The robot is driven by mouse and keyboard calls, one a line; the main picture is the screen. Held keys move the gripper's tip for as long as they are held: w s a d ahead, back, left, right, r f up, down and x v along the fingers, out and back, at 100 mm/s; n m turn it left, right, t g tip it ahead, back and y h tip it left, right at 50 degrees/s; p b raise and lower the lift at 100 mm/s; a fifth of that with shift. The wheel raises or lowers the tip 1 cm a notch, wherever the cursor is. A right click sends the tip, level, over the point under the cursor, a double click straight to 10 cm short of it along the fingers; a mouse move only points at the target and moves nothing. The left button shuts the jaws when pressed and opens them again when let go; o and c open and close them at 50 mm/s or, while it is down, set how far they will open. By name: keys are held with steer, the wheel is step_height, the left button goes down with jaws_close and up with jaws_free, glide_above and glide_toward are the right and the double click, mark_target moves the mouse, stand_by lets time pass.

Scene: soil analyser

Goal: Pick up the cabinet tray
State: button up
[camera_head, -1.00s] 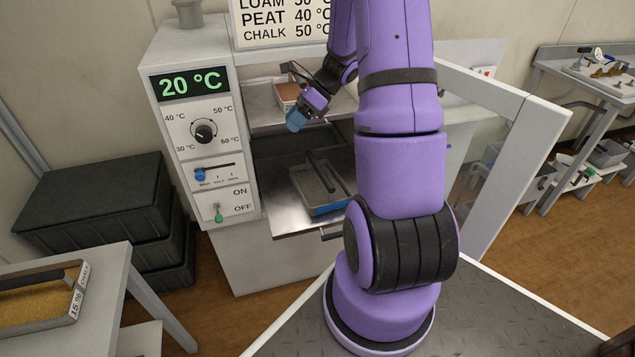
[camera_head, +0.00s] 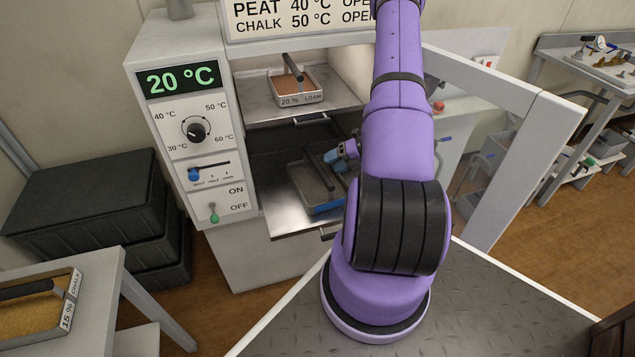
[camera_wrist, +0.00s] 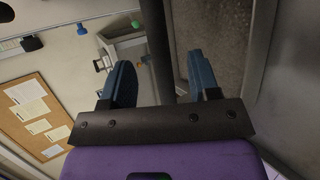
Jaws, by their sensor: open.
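The cabinet tray (camera_head: 304,191) sits on the pulled-out lower metal shelf of the cabinet. It is shallow, with a grey rim, a blue front edge and a dark bar handle along its top. My gripper (camera_head: 336,157) is low over the tray's right part, close to the handle. In the wrist view the two blue fingers of my gripper (camera_wrist: 160,84) are apart, with the dark handle (camera_wrist: 157,45) running between them. The tray's dark grey soil (camera_wrist: 221,35) shows beyond the right finger. I cannot tell whether a finger touches the handle. My arm hides part of the tray's right side.
A second tray (camera_head: 297,97), labelled 20 % loam, stands on the upper shelf. The open cabinet door (camera_head: 500,75) is to the right. The control panel (camera_head: 197,150) reads 20 °C. A chalk tray (camera_head: 35,305) lies on the left table.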

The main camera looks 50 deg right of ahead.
mark_target(319, 169)
steer(key=shift+x, duration=3.05)
steer(key=shift+s+a, duration=0.1)
steer(key=shift+a, duration=0.05)
jaws_close()
